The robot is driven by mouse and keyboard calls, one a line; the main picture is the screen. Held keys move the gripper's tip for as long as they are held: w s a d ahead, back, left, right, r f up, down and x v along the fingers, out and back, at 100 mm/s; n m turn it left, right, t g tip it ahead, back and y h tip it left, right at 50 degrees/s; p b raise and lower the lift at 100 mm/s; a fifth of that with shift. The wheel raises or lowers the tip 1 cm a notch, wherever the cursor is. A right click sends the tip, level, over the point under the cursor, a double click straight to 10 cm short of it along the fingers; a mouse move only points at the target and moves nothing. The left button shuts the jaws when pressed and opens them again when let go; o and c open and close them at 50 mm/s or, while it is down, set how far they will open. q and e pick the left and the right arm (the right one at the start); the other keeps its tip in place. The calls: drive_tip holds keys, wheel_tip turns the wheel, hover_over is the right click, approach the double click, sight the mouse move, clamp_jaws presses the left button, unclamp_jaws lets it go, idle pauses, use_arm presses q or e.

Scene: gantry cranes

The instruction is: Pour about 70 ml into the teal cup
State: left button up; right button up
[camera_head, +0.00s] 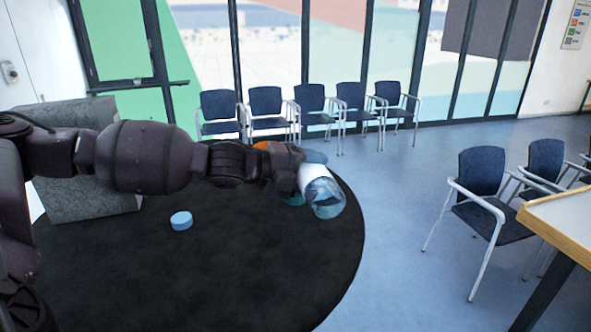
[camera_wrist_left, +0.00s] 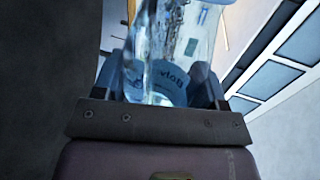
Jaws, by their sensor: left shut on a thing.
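My left gripper (camera_head: 298,172) is shut on a clear bottle (camera_head: 326,198) with a white label, above the dark round surface. The bottle is tilted in the head view. In the left wrist view the bottle (camera_wrist_left: 160,60) sits between the fingers (camera_wrist_left: 163,88), with clear liquid and blue label print showing. A small teal patch (camera_head: 293,201) shows just left of and below the bottle; it may be the teal cup, but the gripper and bottle hide most of it. I cannot tell whether liquid is running out. My right gripper is not in view.
A light blue round piece (camera_head: 181,220), perhaps a cap, lies on the dark round surface (camera_head: 240,285), whose front is clear. An orange thing (camera_head: 262,146) shows partly behind my wrist. Chairs (camera_head: 265,105) line the windows; a wood-edged table (camera_head: 565,215) stands right.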

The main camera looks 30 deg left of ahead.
use_arm(q)
drive_tip(key=shift+s+d+r+n, duration=0.1)
drive_tip(key=shift+d+r+n, duration=0.05)
drive_tip(key=shift+r+n, duration=0.25)
idle(0.6)
drive_tip(key=shift+f, duration=0.1)
drive_tip(key=shift+s+f+m, duration=0.1)
drive_tip(key=shift+f+m, duration=0.7)
drive_tip(key=shift+f+t+b, duration=0.2)
drive_tip(key=shift+t+b, duration=0.2)
drive_tip(key=shift+b, duration=0.55)
drive_tip(key=shift+m, duration=0.3)
drive_tip(key=shift+s+d+f+y+b, duration=0.15)
drive_tip(key=shift+f+y+b, duration=0.15)
drive_tip(key=shift+b, duration=0.6)
drive_tip(key=shift+s+d+f+m+b, duration=0.1)
drive_tip(key=shift+f+m+b, duration=0.25)
drive_tip(key=shift+b, duration=0.75)
drive_tip(key=shift+r, duration=0.2)
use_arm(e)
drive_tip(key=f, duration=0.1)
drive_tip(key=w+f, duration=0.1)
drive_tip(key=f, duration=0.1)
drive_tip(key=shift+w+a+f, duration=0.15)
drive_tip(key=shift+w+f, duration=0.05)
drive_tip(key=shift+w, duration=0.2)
